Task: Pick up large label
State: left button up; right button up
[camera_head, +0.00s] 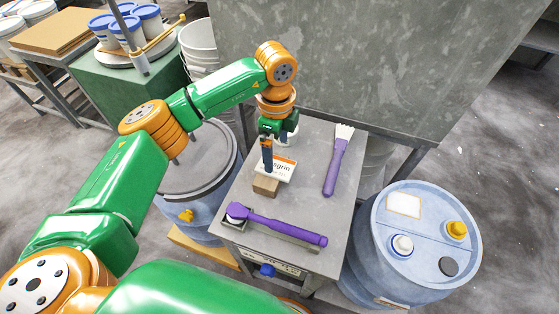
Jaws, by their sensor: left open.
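The large label (280,168) is a white card with an orange edge and dark print. It rests tilted on a small brown block (265,187) on the grey metal table (315,215). My left gripper (268,160) is open and points down at the label's left end. One finger overlaps the label in the picture; I cannot tell whether it touches. My right gripper is not in view.
A purple-handled brush (337,160) lies at the table's right. A purple tool (280,226) lies along the front edge. A blue drum (425,245) stands right of the table, and a lidded drum (200,165) stands left. A grey panel (350,60) rises behind.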

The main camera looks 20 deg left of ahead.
aim_at(278, 167)
pick_arm(q)
jog(key=f, duration=0.4)
jog(key=shift+s+d+f, duration=0.15)
jog(key=shift+s, duration=0.1)
jog(key=shift+w+f, duration=0.2)
jog(key=shift+f, duration=0.1)
jog(key=shift+s, duration=0.1)
jog(key=shift+r, duration=0.1)
jog(key=c, duration=1.2)
